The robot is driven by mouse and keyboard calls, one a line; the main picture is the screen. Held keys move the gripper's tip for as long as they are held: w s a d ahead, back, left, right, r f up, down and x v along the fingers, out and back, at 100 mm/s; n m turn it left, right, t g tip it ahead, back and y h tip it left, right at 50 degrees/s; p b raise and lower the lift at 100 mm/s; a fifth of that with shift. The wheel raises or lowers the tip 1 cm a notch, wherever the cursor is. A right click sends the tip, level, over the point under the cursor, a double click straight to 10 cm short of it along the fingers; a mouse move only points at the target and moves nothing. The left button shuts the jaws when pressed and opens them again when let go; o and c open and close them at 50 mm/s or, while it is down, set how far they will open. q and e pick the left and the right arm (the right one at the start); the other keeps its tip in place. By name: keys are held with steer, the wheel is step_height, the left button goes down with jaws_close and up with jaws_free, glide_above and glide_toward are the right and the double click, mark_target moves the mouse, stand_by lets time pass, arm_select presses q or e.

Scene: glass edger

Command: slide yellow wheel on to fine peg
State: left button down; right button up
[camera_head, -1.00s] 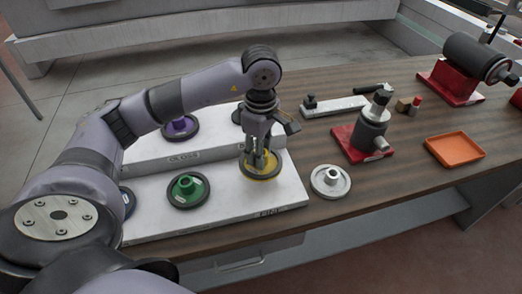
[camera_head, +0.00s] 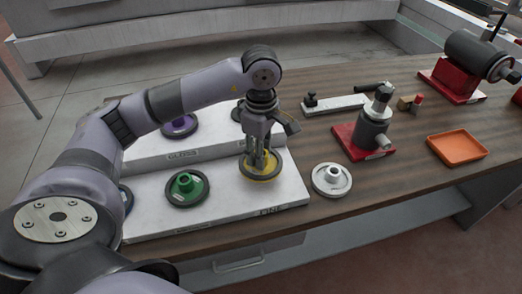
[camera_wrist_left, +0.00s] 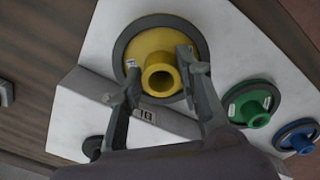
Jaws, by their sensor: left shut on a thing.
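The yellow wheel (camera_head: 262,177) has a dark rim and a raised yellow hub. It lies flat at the right end of the lower step of a white two-step rack (camera_head: 222,216), whose front label seems to read FINE. My left gripper (camera_head: 260,165) points down over this wheel and is shut on its hub. In the left wrist view the fingers stand on either side of the hub of the yellow wheel (camera_wrist_left: 149,46). Any peg under the wheel is hidden, and I cannot tell how far the wheel sits down. My right gripper is out of view.
A green wheel (camera_head: 186,190) sits left on the lower step. A purple wheel (camera_head: 180,126) is on the upper step. A grey wheel (camera_head: 331,179) lies on the wooden table to the right. A red-based device (camera_head: 371,130) and an orange tray (camera_head: 457,148) stand farther right.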

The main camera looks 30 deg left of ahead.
arm_select(q)
steer(key=shift+f+b, duration=1.75)
steer(key=shift+f, duration=0.15)
steer(key=c, duration=1)
jaws_free()
steer(key=shift+c, duration=0.2)
step_height(320, 180, up, 12)
